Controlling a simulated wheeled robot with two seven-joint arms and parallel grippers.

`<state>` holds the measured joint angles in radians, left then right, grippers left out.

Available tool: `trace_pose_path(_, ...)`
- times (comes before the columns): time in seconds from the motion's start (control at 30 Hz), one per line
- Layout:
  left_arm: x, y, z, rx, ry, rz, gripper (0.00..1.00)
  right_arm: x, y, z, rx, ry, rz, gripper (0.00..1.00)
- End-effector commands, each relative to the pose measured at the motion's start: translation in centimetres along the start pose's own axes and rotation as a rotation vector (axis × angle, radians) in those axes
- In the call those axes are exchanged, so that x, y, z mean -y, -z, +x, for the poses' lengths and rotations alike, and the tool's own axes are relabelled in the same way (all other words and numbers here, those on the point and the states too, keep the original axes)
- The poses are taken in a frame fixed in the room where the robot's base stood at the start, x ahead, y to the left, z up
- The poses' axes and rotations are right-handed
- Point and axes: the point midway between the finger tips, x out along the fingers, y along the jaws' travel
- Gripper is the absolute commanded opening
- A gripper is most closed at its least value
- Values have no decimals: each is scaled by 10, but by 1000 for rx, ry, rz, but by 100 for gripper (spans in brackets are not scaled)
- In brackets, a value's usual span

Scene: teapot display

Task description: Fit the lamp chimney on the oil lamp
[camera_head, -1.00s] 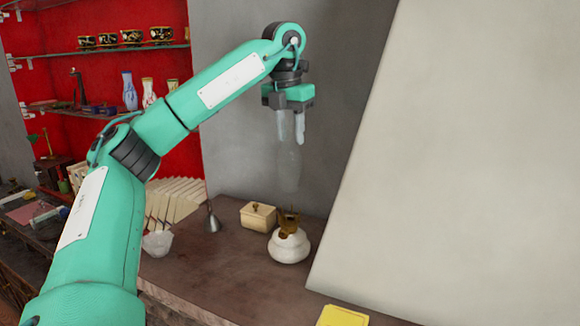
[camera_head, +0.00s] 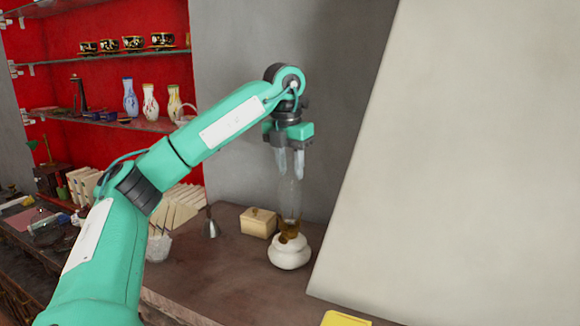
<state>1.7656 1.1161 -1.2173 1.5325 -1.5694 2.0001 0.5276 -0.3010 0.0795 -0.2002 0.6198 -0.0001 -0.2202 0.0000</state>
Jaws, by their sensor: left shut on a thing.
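The oil lamp (camera_head: 289,253) has a round white base and a brown burner on top, and stands on the dark counter. The clear glass lamp chimney (camera_head: 290,200) hangs upright below my left gripper (camera_head: 290,163). My left gripper points down and is shut on the chimney's upper part. The chimney's lower end is at the lamp's burner and overlaps it in the picture. I cannot tell whether it is seated or only just above. My right gripper is not in view.
A cream lidded box (camera_head: 258,223) stands behind and left of the lamp. A small metal bell (camera_head: 211,226) and a white bowl (camera_head: 158,246) are farther left. A yellow object (camera_head: 345,319) lies at the front edge. A large pale slanted panel (camera_head: 460,160) bounds the right side.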

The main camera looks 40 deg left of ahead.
Motion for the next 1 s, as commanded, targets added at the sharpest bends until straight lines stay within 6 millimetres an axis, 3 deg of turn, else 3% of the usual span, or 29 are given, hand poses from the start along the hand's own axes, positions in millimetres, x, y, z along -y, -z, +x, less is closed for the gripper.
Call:
trace_pose_path(0.5, 0, 2, 12, 0, 1, 0, 0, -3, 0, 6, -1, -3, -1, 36)
trace_pose_path(0.53, 0, 1, 11, 0, 1, -1, 40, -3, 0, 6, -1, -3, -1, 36)
trace_pose_path(0.6, 0, 1, 11, 0, 1, -1, 54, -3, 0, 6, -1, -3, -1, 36)
trace_pose_path(1.0, 0, 0, 4, 0, 0, 0, 57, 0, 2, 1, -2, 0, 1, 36)
